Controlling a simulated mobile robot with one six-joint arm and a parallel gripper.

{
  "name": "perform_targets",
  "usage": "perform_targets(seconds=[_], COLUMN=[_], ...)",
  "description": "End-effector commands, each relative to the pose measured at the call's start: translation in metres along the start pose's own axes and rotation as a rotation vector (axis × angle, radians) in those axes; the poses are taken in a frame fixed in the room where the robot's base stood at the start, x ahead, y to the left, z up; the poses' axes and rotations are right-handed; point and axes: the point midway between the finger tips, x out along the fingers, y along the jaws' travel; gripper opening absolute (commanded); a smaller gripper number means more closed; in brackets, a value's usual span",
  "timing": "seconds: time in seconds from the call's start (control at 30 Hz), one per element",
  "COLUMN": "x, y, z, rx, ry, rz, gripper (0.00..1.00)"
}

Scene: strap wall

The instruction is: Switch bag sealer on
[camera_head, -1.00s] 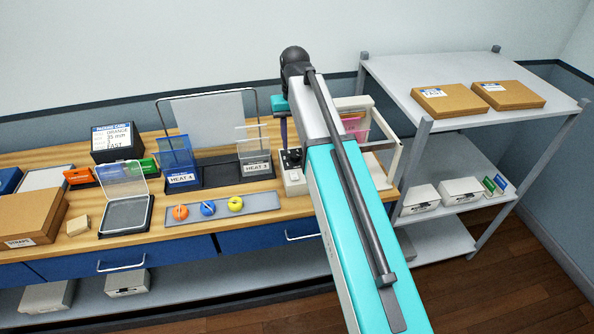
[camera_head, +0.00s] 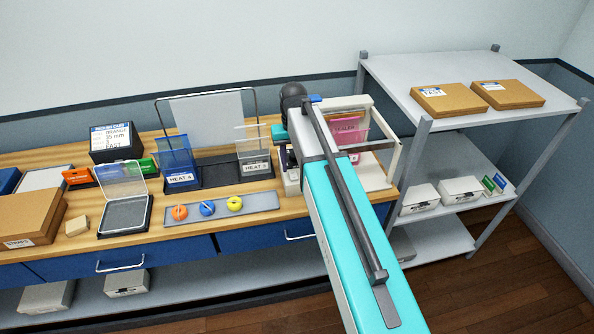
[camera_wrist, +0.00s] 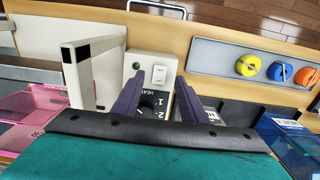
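The bag sealer's control box (camera_wrist: 172,62) faces me in the wrist view. It carries a white rocker switch (camera_wrist: 159,74), a dark green round lamp or button (camera_wrist: 137,66) and a black heat dial (camera_wrist: 150,106). I cannot tell which way the rocker is set. My gripper (camera_wrist: 159,84) is open, its two purple fingers spread on either side of the panel, with the switch between and just beyond the tips. Whether they touch the box is unclear.
The sealer's cream frame arm (camera_wrist: 80,75) stands close left of my fingers. A pink bin (camera_wrist: 38,105) is beyond it. Heat-labelled holders (camera_head: 180,165) stand behind. A shelf rack (camera_head: 430,115) is at right.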

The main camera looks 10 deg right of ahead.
Motion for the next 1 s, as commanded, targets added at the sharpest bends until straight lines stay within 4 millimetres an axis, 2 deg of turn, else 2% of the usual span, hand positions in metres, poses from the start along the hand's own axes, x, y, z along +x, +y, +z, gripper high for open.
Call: perform_targets(seconds=[0.1,0.3,0.77,1.0], x=[0.015,0.032,0.039,0.039], y=[0.000,-0.001,-0.001,-0.001], z=[0.001,0.001,0.000,0.000], rx=[0.000,-0.001,-0.002,-0.002], ry=[-0.002,-0.001,0.000,0.000], rz=[0.000,0.000,0.000,0.000], gripper=[0.39,0.39,0.39,0.00])
